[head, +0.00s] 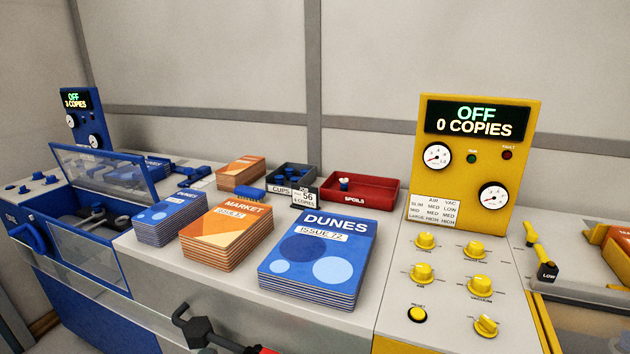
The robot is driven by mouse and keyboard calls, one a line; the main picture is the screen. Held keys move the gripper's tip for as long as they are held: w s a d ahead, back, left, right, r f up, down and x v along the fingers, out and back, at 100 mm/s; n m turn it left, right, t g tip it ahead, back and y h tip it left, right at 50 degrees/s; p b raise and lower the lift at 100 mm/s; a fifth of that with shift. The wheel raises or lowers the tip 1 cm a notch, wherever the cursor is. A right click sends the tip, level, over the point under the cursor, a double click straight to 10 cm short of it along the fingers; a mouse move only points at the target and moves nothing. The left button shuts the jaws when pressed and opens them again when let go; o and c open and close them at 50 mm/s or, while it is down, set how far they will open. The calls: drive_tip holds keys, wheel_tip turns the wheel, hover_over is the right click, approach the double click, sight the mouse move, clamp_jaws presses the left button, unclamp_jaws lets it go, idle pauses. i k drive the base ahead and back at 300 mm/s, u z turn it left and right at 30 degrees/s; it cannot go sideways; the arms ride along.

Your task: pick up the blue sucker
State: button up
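A small blue and white piece (344,185) stands in the red tray marked SPOILS (385,193); it may be a sucker, but it is too small to tell. The grey tray marked CUPS (309,182) stands just left of the red tray and holds small dark and blue pieces that I cannot make out singly. A small blue ridged item (251,193) lies on the counter in front of the CUPS tray; what it is stays unclear.
Magazine stacks marked DUNES (318,262) and MARKET (227,232), with a smaller blue stack (170,218), stand before the trays. A yellow control panel (470,165) rises at right. A blue machine with a raised clear lid (103,172) is at left.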

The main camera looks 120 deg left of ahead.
sight(278, 178)
drive_tip(key=u, duration=3.95)
drive_tip(key=k, duration=0.95)
drive_tip(key=i, duration=0.9)
